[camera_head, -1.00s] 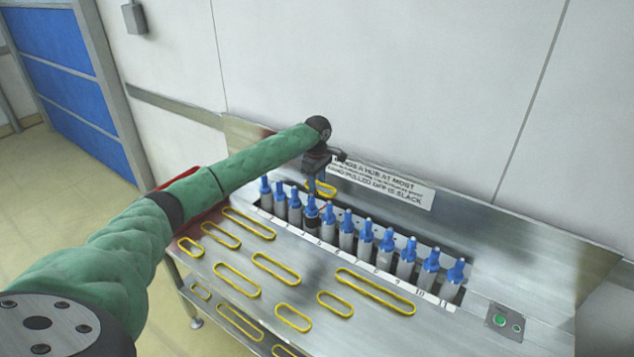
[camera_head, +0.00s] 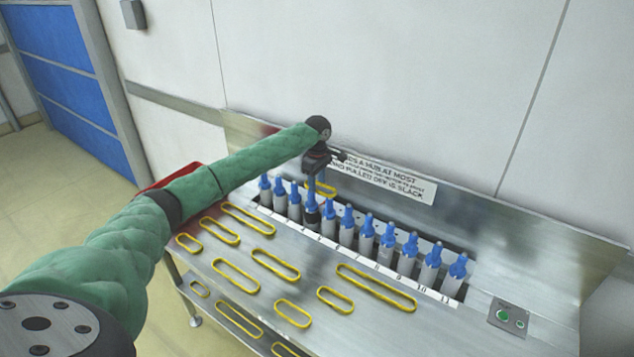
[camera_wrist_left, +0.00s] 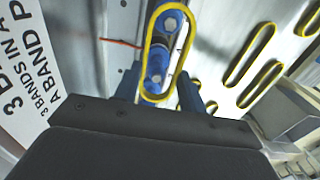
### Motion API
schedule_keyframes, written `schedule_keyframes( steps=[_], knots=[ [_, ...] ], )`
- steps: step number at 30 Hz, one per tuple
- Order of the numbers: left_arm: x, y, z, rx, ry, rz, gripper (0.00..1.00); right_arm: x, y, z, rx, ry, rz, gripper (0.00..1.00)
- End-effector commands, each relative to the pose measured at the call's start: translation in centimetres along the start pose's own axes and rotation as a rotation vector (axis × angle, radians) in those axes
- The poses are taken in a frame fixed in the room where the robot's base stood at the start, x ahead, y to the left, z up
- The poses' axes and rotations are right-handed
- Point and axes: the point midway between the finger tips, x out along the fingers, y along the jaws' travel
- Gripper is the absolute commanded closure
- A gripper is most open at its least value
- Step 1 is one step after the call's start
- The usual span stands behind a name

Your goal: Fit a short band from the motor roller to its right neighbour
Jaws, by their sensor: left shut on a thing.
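My left gripper (camera_head: 318,180) is shut on a short yellow band (camera_head: 322,189), above the back of the roller row near the dark-bodied roller (camera_head: 312,216). That roller looks like the motor roller; its right neighbour (camera_head: 329,215) is grey with a blue top. In the left wrist view the band (camera_wrist_left: 147,50) hangs as a long loop between the fingers (camera_wrist_left: 157,92). Two blue roller tops (camera_wrist_left: 170,22) show inside its outline. I cannot tell whether the band is around them or only above them. My right gripper is not in view.
Several loose yellow bands (camera_head: 376,288) lie on the metal bench in front of the rollers. A printed sign (camera_head: 385,182) is on the back panel. A green-button box (camera_head: 507,316) sits at the right. A red thing (camera_head: 180,180) is behind my left arm.

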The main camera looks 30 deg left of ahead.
Motion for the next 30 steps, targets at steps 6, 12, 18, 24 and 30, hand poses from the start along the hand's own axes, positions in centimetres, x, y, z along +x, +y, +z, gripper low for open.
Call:
schedule_keyframes(
  steps=[6,12,18,24,30],
  knots=[
    [0.7,0.0,0.0,0.000,0.000,0.000,0.81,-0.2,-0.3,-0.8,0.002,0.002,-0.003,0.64],
    [1.4,0.0,0.0,0.000,-0.001,-0.002,0.81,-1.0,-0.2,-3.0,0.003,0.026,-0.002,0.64],
    [2.5,0.0,0.0,0.000,0.000,-0.001,0.81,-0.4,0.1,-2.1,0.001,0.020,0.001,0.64],
    [3.6,0.0,0.0,0.000,0.000,-0.001,0.81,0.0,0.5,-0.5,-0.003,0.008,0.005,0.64],
    [4.6,0.0,0.0,0.000,-0.001,-0.002,0.81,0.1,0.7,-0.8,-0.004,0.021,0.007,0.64]
  ],
)
